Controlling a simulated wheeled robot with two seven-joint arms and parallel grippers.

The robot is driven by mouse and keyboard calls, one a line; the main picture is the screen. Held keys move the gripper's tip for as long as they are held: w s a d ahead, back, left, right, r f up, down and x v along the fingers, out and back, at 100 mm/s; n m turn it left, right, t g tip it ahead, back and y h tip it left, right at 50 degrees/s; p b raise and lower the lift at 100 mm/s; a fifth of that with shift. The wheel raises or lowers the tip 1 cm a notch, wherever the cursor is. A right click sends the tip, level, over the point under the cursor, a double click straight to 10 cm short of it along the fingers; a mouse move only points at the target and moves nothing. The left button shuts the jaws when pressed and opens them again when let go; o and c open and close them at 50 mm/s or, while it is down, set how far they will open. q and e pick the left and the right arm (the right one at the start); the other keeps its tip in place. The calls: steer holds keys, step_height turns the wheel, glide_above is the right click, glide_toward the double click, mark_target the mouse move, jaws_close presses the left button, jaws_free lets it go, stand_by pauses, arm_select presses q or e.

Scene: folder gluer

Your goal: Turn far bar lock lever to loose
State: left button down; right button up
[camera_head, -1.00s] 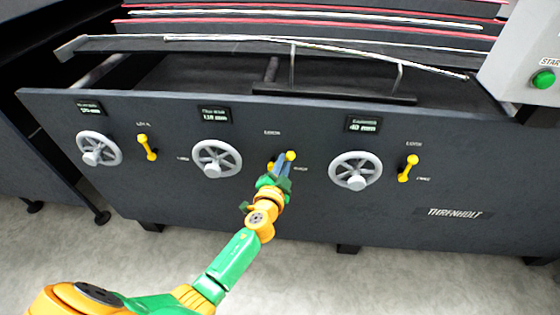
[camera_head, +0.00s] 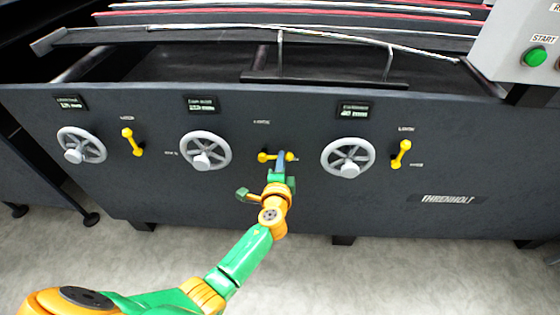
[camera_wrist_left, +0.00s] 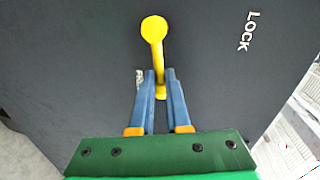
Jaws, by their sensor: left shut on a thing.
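The yellow lock lever (camera_head: 264,157) in the middle of the dark machine panel lies about level. It is right of the middle handwheel. My left gripper (camera_head: 282,156) has its blue fingers at the lever's right part. In the left wrist view, the yellow lever (camera_wrist_left: 153,32) has its round knob beyond the fingertips, and its shaft runs back between the fingers. My left gripper (camera_wrist_left: 161,78) is shut on it there. The word LOCK is printed on the panel to the right in that view. My right gripper is not in view.
A left lever (camera_head: 132,142) and a right lever (camera_head: 401,153) stand tilted on the panel. Grey handwheels sit at the left (camera_head: 81,146), middle (camera_head: 206,151) and right (camera_head: 348,158). A green START button (camera_head: 535,57) is at the upper right. The floor in front is clear.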

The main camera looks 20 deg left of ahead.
arm_select(q)
steer(key=shift+d, duration=0.1)
stand_by(0.4)
steer(key=c, duration=0.9)
jaws_free()
steer(key=shift+d, duration=0.1)
steer(key=p+v, duration=0.1)
steer(key=v, duration=0.6)
